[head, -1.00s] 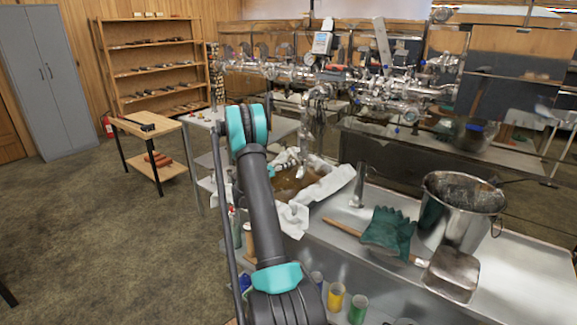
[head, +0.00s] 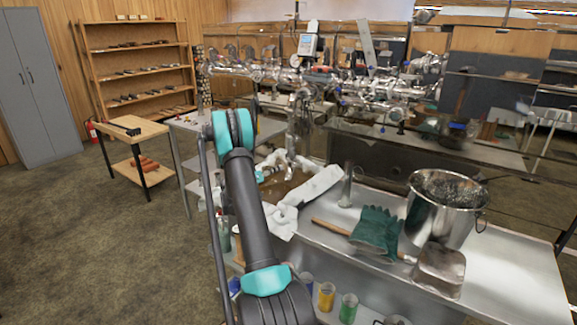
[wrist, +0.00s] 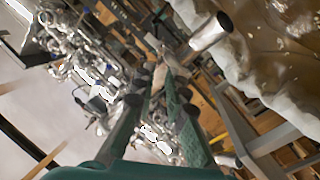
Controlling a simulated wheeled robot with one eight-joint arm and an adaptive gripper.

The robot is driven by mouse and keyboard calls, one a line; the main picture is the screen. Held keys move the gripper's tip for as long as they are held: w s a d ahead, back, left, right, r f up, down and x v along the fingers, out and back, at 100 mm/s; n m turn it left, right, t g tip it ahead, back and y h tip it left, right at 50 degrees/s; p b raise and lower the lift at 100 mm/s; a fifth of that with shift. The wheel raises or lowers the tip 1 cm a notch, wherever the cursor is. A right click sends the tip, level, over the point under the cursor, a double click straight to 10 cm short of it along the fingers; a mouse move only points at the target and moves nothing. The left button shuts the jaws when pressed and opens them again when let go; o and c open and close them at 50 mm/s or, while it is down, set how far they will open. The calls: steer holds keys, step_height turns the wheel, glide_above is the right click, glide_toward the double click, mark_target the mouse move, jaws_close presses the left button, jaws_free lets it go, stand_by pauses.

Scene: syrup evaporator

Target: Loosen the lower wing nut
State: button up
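I cannot make out the lower wing nut in either view. The evaporator's shiny pipes and fittings (head: 385,95) stand at the back of the head view. Similar bright metal fittings (wrist: 95,75) show blurred at the left of the wrist view, past the fingers. A metal cylinder (wrist: 210,32) lies beyond the fingers in the wrist view.
A steel bucket (head: 440,215), green gloves (head: 376,232) and a metal scoop (head: 440,268) lie on the bench at right. A white cloth (head: 305,198) lies by my arm. Coloured cans (head: 327,295) stand below. Open floor (head: 110,240) is at left.

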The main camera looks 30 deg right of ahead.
mark_target(294, 162)
steer(key=w+d, duration=0.1)
steer(key=d, duration=0.7)
jaws_close()
